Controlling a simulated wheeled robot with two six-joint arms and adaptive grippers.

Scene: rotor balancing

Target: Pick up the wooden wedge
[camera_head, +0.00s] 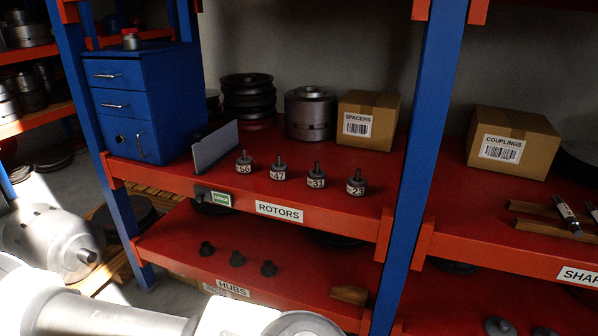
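The wooden wedge (349,294) is a small brown block. It lies on the lower red shelf (310,268), near its front edge and close to the blue upright, to the right of the HUBS label. Part of my arm crosses the bottom left of the view, with a round joint at the bottom centre. Neither of my grippers shows, so their state is hidden.
The ROTORS shelf (330,205) overhangs above, bearing several numbered rotors (316,181) and a SPACERS box (368,119). The lower shelf is bare between hubs and wedge.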

